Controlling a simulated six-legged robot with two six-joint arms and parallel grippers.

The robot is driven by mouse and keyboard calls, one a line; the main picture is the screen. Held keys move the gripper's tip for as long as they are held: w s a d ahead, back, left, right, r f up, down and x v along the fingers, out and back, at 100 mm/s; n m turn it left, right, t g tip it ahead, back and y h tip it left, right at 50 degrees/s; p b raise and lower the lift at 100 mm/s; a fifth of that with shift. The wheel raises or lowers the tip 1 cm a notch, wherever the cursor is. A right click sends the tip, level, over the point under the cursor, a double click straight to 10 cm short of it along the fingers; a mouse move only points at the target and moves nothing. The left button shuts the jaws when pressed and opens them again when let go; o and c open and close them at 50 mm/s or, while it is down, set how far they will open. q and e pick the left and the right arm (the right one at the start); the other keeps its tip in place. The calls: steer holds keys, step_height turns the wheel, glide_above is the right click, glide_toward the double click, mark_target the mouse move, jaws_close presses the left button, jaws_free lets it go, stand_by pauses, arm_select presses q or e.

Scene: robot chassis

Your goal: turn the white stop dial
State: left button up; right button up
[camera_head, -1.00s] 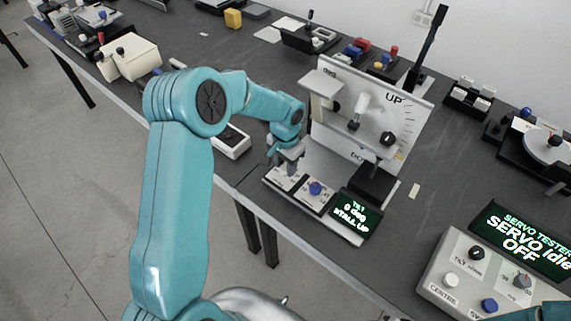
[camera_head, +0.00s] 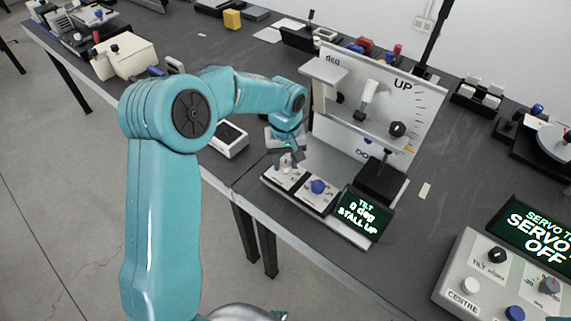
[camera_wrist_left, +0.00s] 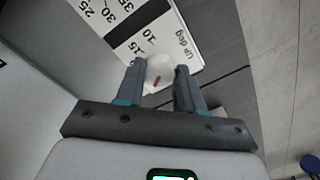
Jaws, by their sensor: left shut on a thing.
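The white stop dial (camera_wrist_left: 160,70) shows in the left wrist view, with a small red mark on it. It sits between the two fingers of my left gripper (camera_wrist_left: 159,84), which is shut on it. A printed scale plate (camera_wrist_left: 125,28) with numbers and "UP deg" lies beside the dial. In the head view my left gripper (camera_head: 288,161) reaches down onto the left end of the low control panel (camera_head: 300,187), and it mostly hides the dial there. A blue knob (camera_head: 318,187) stands on the same panel. My right gripper is not in view.
The panel's display (camera_head: 362,213) reads "TILT 0 deg STALL UP". Behind stands a white upright board (camera_head: 420,103) with a tilt mechanism. A servo tester (camera_head: 470,262) is at right. A small white device (camera_head: 229,139) lies left of the panel, near the bench's front edge.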

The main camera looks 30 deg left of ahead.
mark_target(285, 164)
arm_select(q)
steer(key=n+b, duration=0.2)
steer(key=n, duration=0.2)
steer(key=shift+r+n, duration=0.15)
steer(key=shift+n, duration=0.25)
stand_by(0.4)
steer(key=o, duration=1)
steer(key=shift+o, duration=0.2)
step_height(285, 164, up, 16)
steer(key=p, duration=0.1)
steer(key=shift+r+p, duration=0.2)
steer(key=shift+p, duration=0.15)
